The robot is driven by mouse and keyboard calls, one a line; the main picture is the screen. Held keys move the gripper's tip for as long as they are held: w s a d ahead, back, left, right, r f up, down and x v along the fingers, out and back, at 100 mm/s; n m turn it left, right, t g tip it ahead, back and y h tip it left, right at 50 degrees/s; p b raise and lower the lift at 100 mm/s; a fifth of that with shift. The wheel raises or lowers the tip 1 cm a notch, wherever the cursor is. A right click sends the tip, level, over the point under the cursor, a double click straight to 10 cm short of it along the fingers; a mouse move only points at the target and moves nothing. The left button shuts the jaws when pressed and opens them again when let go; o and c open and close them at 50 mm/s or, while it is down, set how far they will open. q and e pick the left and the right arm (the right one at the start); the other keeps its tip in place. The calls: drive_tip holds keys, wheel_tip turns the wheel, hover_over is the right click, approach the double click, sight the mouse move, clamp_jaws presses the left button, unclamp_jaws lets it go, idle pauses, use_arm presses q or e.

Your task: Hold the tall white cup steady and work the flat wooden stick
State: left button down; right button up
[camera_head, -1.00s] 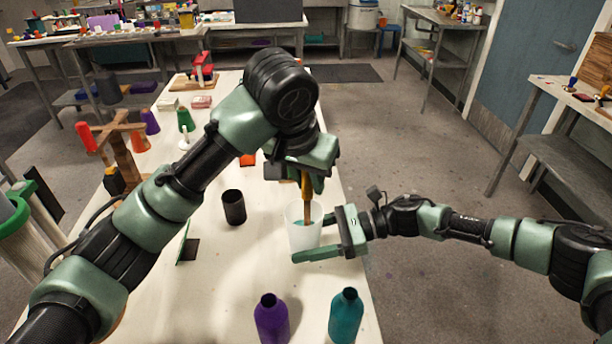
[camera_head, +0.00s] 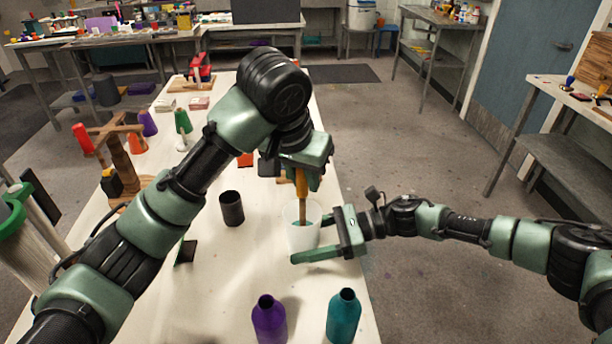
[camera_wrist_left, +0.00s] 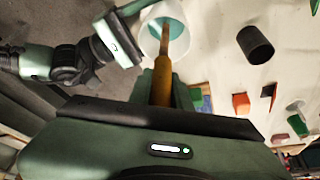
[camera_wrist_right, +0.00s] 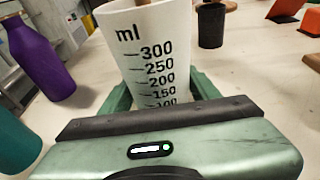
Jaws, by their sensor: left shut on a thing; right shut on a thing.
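The tall white cup (camera_head: 300,236) stands upright on the table with teal liquid inside. It also shows in the right wrist view (camera_wrist_right: 158,50), with black "ml" marks on its side. My right gripper (camera_head: 322,240) is shut around the cup from the right. The flat wooden stick (camera_head: 303,190) stands in the cup, its lower end in the liquid; it also shows in the left wrist view (camera_wrist_left: 162,78). My left gripper (camera_head: 306,172) is above the cup, shut on the upper part of the stick. The fingertips on the stick are partly hidden.
A black cup (camera_head: 231,208) stands left of the white cup. A purple bottle (camera_head: 269,320) and a teal bottle (camera_head: 343,317) stand at the table's near end. A wooden stand (camera_head: 120,160) is at the left. The white table (camera_head: 215,275) is bare between the black cup and bottles.

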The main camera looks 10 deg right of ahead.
use_arm(q)
drive_tip(key=shift+d, duration=0.1)
use_arm(e)
drive_tip(key=shift+d, duration=0.1)
use_arm(q)
wheel_tip(320, 180, up, 12)
idle(1.1)
drive_tip(key=shift+f, duration=0.1)
idle(0.4)
wheel_tip(320, 180, up, 11)
idle(0.7)
use_arm(e)
drive_tip(key=o, duration=1.4)
